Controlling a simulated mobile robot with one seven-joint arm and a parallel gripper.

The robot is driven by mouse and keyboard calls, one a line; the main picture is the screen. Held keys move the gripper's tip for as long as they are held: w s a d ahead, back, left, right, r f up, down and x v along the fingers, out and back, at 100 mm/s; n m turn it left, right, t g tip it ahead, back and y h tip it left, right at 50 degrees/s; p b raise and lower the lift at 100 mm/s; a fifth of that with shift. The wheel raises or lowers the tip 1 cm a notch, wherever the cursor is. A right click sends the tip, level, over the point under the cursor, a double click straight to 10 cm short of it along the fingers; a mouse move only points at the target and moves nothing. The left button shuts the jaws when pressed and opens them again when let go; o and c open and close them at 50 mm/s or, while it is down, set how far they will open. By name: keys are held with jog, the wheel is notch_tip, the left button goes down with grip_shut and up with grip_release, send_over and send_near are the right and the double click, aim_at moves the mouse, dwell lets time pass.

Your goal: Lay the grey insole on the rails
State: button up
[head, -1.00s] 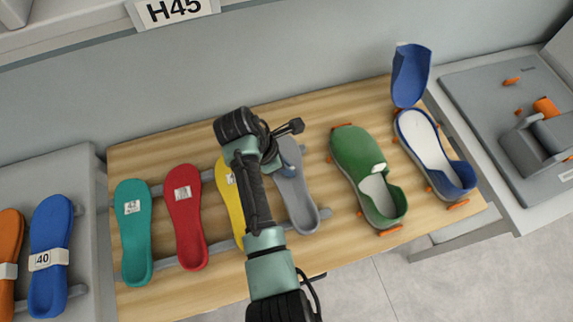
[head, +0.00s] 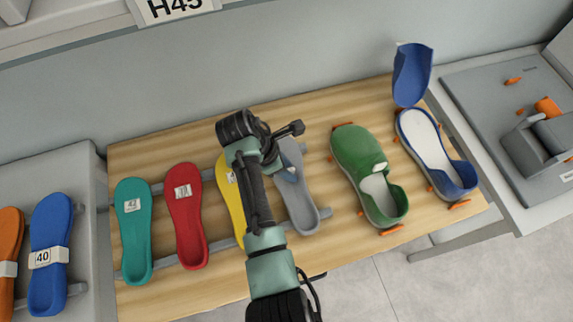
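The grey insole (head: 298,199) lies on the two grey rails (head: 325,213) at the right end of the row, beside the yellow insole. My gripper (head: 288,160) is over the upper end of the grey insole and covers part of it. My arm comes up from the bottom of the head view and hides much of the yellow insole (head: 226,187). The fingertips are too small and too covered to show whether they are open or shut, or whether they touch the insole.
A teal insole (head: 133,232) and a red insole (head: 186,217) lie on the same rails to the left. A green shoe form (head: 358,152) and a blue one (head: 458,174) stand to the right. Bare wooden table (head: 180,140) shows behind the row.

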jog(key=v, duration=1.3)
jog(key=shift+p, duration=0.35)
jog(key=shift+d+r, duration=0.1)
jog(key=shift+d, duration=0.05)
